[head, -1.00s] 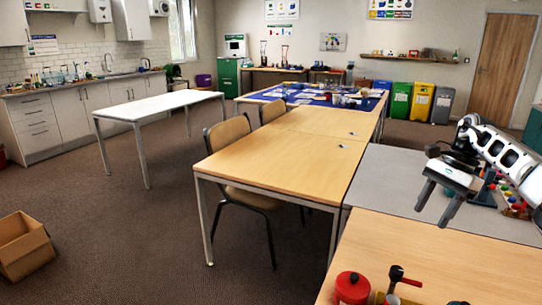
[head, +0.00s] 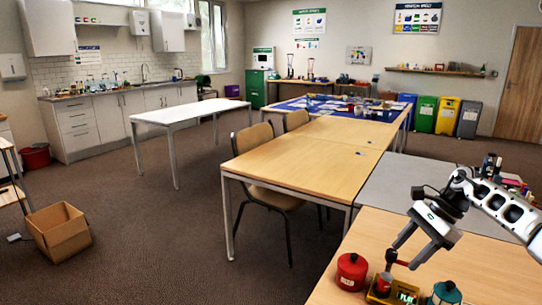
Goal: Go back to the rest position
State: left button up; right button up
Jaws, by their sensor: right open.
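My right gripper (head: 405,256) hangs open and empty at the lower right in the head view, its arm coming in from the right edge. Its fingers point down and left, above the near wooden table (head: 485,268). My left gripper is not in view.
On the near table stand a red canister (head: 351,271), a yellow tray (head: 381,297) and a teal canister (head: 446,293). A grey table (head: 400,190) and a wooden table (head: 290,165) lie beyond. A cardboard box (head: 60,233) sits on the floor at left.

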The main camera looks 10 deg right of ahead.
jog(key=s+a+f+m+t+y, duration=0.25)
jog(key=a+m, duration=0.35)
jog(key=a, duration=0.5)
jog(key=s+a+f+m+t+y, duration=0.1)
jog(key=a+f+m+t+y, duration=0.25)
jog(key=a+m, duration=0.45)
jog(key=s+a+f+m+t+y, duration=0.25)
jog(key=a+m, duration=0.25)
jog(key=a, duration=0.8)
jog(key=s+d+f+m+h, duration=0.2)
jog(key=s+m, duration=0.4)
jog(key=m, duration=0.5)
jog(key=s+d+f+m+h, duration=0.2)
jog(key=s+f+m+h, duration=0.3)
jog(key=m, duration=0.5)
jog(key=s+d+f+m+t+h, duration=0.1)
jog(key=s+d+f+m+h, duration=0.2)
jog(key=s+m, duration=0.4)
jog(key=f+m+h, duration=0.1)
jog(key=m+h, duration=0.1)
jog(key=m, duration=0.2)
jog(key=shift+s+m, duration=0.3)
jog(key=shift+s, duration=0.1)
